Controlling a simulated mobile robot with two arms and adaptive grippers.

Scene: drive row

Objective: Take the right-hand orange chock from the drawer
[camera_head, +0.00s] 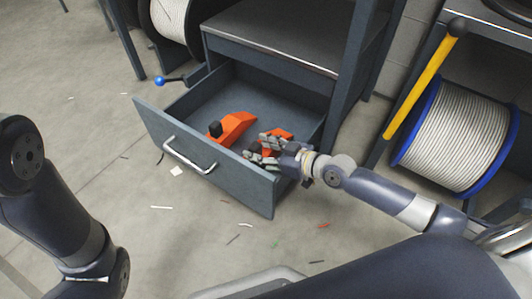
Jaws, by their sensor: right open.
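The drawer (151,120) is pulled open, with a grey front and a metal handle. Inside it lie two orange chocks. The left-hand chock (238,124) shows clearly, with a black part at its near end. The right-hand chock (284,134) is partly hidden behind my right gripper. My right gripper (258,149) is open, over the right part of the drawer just behind its front panel, at the right-hand chock. I cannot tell whether its fingers touch the chock. My left arm comes in at the left, and its gripper is not in view.
The drawer belongs to a grey cabinet (270,50). A blue-rimmed cable reel (455,130) and a yellow lever (420,85) stand at the right. Another reel (170,18) and a blue-knobbed lever (160,80) are at the back left. Small scraps lie on the otherwise clear floor.

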